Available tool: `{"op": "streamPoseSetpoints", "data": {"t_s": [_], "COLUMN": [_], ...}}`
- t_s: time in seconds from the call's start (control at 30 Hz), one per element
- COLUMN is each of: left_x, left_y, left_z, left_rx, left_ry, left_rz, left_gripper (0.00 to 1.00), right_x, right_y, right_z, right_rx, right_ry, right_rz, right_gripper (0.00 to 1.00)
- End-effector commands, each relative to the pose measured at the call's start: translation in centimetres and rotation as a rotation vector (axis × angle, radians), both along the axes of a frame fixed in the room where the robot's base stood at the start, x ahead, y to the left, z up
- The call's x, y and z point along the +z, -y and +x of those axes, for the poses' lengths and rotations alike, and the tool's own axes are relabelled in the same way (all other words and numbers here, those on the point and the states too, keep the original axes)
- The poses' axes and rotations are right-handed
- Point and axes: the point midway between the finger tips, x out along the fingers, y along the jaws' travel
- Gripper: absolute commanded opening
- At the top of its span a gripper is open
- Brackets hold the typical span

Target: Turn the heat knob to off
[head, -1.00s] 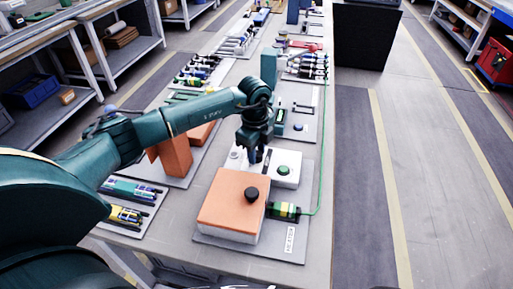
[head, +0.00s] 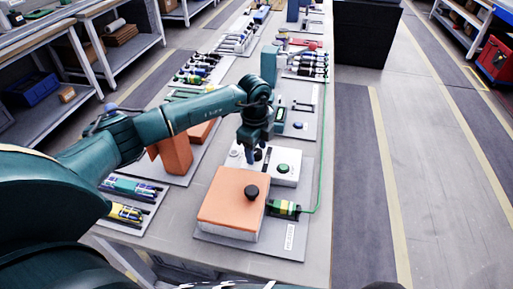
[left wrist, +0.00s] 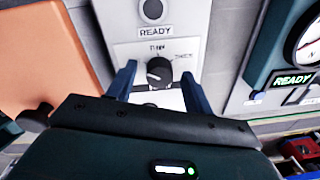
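My left gripper (head: 254,157) reaches down at the back of a white box (head: 285,175) with a green button. In the left wrist view the fingers of my left gripper (left wrist: 158,70) are open, one on each side of a black knob (left wrist: 160,72) with a white pointer mark. I cannot tell whether they touch it. Small lettering surrounds this knob; one word looks like "CHECK". Another black knob (head: 252,192) sits on an orange-topped box (head: 232,207). I cannot read which knob is marked for heat. My right gripper is not in view.
A green-and-yellow cylinder (head: 284,208) with a green cable lies beside the orange-topped box. A dial panel (left wrist: 303,48) with a "READY" display stands right in the left wrist view. Racks of tools line the bench behind.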

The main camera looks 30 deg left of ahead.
Motion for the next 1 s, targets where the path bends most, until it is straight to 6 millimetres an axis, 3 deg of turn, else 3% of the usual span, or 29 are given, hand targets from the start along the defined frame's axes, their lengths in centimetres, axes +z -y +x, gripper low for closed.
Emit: {"op": "streamPoseSetpoints", "data": {"t_s": [0.23,0.37,0.8,1.0], "left_x": [0.0,1.1,10.2,12.6], "left_y": [0.0,0.0,0.0,0.0], "left_z": [-0.1,0.0,-0.5,-0.6], "left_rx": [-0.002,-0.001,-0.001,-0.001], "left_ry": [-0.002,0.0,0.003,0.001], "left_rz": [-0.001,-0.001,-0.001,-0.001], "left_gripper": [0.52,0.52,0.52,0.52], "right_x": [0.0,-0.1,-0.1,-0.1], "right_y": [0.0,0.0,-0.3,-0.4], "right_z": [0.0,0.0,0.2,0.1], "right_rx": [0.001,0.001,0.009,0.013], "right_ry": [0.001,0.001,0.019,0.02], "right_rz": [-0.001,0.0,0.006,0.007], "right_gripper": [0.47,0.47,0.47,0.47]}}
